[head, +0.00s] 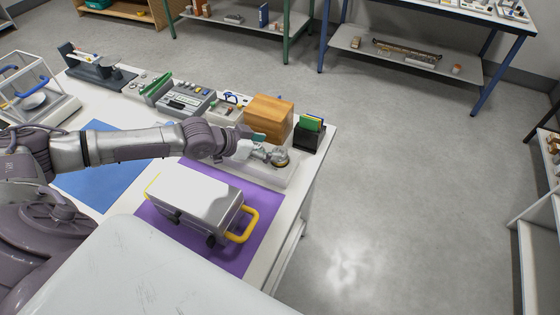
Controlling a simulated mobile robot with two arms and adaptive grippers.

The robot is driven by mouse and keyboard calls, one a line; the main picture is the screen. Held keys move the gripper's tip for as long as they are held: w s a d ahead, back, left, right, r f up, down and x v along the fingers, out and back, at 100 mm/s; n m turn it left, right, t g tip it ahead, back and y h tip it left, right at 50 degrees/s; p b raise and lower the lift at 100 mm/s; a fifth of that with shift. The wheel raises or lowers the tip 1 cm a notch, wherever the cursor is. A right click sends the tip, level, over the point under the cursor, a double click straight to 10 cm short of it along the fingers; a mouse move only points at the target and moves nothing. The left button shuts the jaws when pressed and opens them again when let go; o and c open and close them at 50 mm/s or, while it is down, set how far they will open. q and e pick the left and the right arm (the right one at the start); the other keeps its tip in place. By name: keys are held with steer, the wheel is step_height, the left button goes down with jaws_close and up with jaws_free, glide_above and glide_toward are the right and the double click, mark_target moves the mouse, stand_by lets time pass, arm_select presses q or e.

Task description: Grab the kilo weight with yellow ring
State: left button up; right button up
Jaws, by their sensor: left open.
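A small metal weight (280,158) with what looks like a yellowish ring stands at the right end of a pale tray or board (268,178), near the table's right edge. My left gripper (266,151) reaches in from the left, just left of the weight. It is open, with its fingers close to the weight. I cannot tell whether they touch it. The gripper and wrist partly hide the pale tray and anything behind them. My right gripper is not in view.
A wooden box (268,117) and a black holder with coloured cards (308,133) stand just behind. A silver case with yellow handles (198,196) lies on a purple mat (232,258) in front. A balance (35,98) stands far left. Open floor lies right.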

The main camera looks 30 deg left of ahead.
mark_target(279, 150)
arm_select(q)
steer(key=shift+w+d+f, duration=0.25)
steer(key=shift+d+f, duration=0.05)
steer(key=x, duration=0.2)
steer(key=p+x, duration=0.1)
steer(key=x, duration=0.1)
steer(key=shift+d+f+p, duration=0.2)
steer(key=shift+f+p, duration=0.1)
steer(key=shift+f, duration=0.15)
steer(key=shift+c, duration=1)
jaws_close()
steer(key=shift+r, duration=0.15)
